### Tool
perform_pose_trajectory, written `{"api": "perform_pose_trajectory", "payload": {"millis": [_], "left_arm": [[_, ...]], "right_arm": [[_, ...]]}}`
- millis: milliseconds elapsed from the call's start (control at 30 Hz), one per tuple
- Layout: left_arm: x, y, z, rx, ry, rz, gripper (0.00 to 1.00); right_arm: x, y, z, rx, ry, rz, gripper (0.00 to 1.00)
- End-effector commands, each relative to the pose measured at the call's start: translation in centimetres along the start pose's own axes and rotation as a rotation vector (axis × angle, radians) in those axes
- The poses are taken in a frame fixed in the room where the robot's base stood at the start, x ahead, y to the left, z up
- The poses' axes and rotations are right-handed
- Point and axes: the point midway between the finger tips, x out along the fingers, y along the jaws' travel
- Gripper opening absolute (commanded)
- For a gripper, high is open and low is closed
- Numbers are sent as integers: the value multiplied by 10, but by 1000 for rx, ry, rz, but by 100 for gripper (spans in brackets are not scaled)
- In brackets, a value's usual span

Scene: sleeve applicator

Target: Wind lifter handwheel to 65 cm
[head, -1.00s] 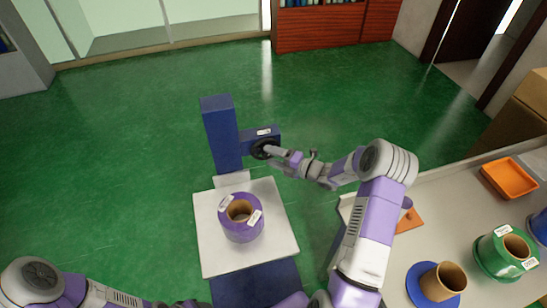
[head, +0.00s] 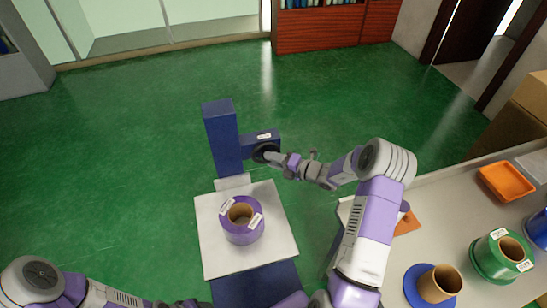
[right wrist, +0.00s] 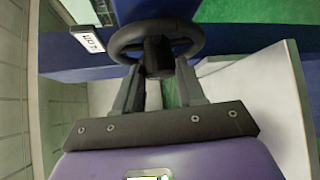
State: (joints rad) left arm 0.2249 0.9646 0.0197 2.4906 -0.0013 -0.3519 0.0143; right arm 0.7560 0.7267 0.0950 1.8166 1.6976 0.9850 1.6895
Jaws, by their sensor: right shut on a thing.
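The lifter is a dark blue column (head: 222,135) with a side arm that carries the black handwheel (head: 266,152). The handwheel also shows at the top of the right wrist view (right wrist: 125,40). My right gripper (head: 274,156) is at the wheel, its fingers (right wrist: 158,88) shut on the dark knob of the handwheel. The lifter's white platform (head: 217,262) bears a purple roll (head: 242,232) with a brown core and white labels. A white label (head: 264,136) on the side arm is too small to read. My left arm's end is at the bottom edge; its jaws cannot be made out.
A pale table (head: 450,220) at the right bears an orange tray (head: 506,183), a green roll (head: 490,258), a brown tube (head: 440,283) on a blue disc and an orange piece. The green floor (head: 120,150) left of the lifter is clear.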

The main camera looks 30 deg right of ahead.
Motion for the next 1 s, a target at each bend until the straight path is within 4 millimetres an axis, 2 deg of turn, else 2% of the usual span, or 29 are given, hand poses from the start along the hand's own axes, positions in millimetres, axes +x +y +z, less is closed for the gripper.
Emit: {"api": "perform_pose_trajectory", "payload": {"millis": [33, 100, 300, 600, 1000], "left_arm": [[-9, 4, 0, 0, 0, 0, 60], [-16, 6, 1, 0, 0, 0, 60], [-27, 10, 1, 0, 0, 0, 60], [-30, 11, 1, 0, 0, 0, 60], [-30, 11, 1, 0, 0, 0, 60]], "right_arm": [[-1, 6, 1, -23, 1, -26, 9], [-1, 7, 0, -61, 1, -63, 9], [0, 8, 0, -169, 1, -169, 9], [1, 8, -1, -289, 0, -288, 9], [1, 8, -1, -338, -1, -339, 9]]}}
